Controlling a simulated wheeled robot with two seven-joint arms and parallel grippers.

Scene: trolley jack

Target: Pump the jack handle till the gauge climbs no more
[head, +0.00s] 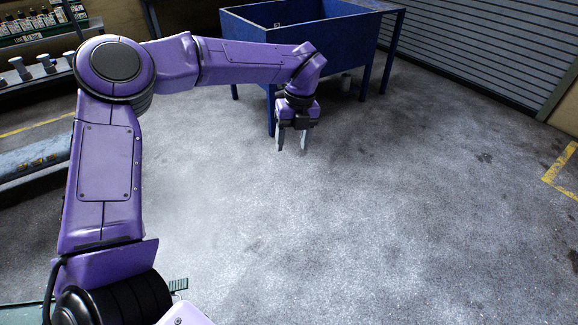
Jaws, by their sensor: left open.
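My left gripper (292,141) hangs at the end of the purple left arm, pointing down over the bare concrete floor. Its two grey fingers are apart with nothing between them. In the picture it is in front of the blue bin's near leg. No jack, jack handle or gauge shows in the head view. My right gripper is not in view.
A blue metal bin (255,32) on legs stands at the back centre. A grey roller shutter (490,45) closes off the back right. Shelves with bottles (32,22) are at the upper left. The concrete floor (400,210) at centre and right is clear.

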